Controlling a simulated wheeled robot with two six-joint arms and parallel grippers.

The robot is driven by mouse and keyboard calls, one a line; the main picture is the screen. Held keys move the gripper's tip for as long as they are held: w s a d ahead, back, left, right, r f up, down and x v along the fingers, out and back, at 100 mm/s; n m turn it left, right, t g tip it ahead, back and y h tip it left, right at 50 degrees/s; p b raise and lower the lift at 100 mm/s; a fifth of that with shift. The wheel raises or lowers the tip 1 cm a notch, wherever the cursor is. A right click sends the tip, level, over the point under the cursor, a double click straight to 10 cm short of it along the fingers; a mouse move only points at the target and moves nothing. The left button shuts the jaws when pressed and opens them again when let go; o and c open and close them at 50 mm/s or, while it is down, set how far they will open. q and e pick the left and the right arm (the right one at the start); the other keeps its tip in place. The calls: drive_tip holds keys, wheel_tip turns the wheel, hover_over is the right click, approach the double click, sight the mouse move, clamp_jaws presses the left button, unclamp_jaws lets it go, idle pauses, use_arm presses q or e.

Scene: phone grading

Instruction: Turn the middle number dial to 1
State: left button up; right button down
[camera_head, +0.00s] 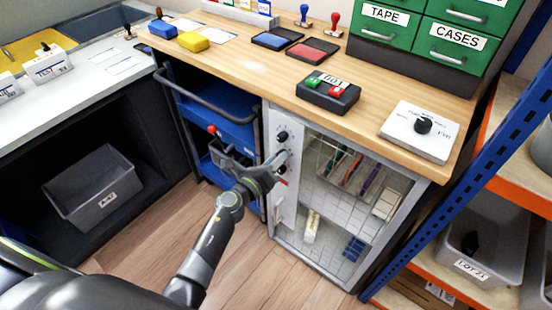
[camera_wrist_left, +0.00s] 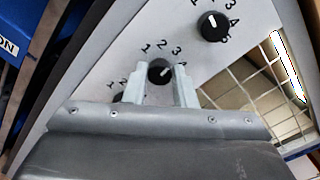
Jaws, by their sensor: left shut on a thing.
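The grey cabinet front (camera_head: 283,207) carries a column of black number dials. In the left wrist view the middle dial (camera_wrist_left: 159,70) sits between the fingertips of my left gripper (camera_wrist_left: 160,82), which is shut on it. Its white mark points to the upper right, towards the 3–4 side of its printed numbers. The upper dial (camera_wrist_left: 211,26) is free, with its mark pointing roughly up; it also shows in the head view (camera_head: 283,136). In the head view my left gripper (camera_head: 276,161) reaches the panel from the left. My right gripper is not in view.
A wire mesh door (camera_head: 322,190) lies right of the dials. A blue cart (camera_head: 215,125) with a dark handle stands left of the cabinet. The wooden worktop (camera_head: 250,75) is above, with a button box (camera_head: 328,93) and a white dial box (camera_head: 420,130).

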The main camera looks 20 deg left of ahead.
use_arm(q)
drive_tip(key=shift+a+n+g+p, duration=0.1)
drive_tip(key=shift+n+g+p, duration=0.2)
drive_tip(key=shift+n+p, duration=5.65)
use_arm(e)
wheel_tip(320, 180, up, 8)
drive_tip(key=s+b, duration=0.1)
drive_tip(key=b, duration=0.2)
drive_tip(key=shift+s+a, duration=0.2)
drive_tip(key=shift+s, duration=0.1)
use_arm(q)
drive_tip(key=n, duration=0.3)
drive_tip(key=shift+f, duration=0.1)
drive_tip(key=o, duration=1)
drive_tip(key=shift+s, duration=0.1)
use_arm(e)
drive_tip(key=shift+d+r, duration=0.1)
use_arm(q)
drive_tip(key=v, duration=1.7)
drive_tip(key=shift+a+p, duration=0.2)
drive_tip(key=shift+p, duration=0.25)
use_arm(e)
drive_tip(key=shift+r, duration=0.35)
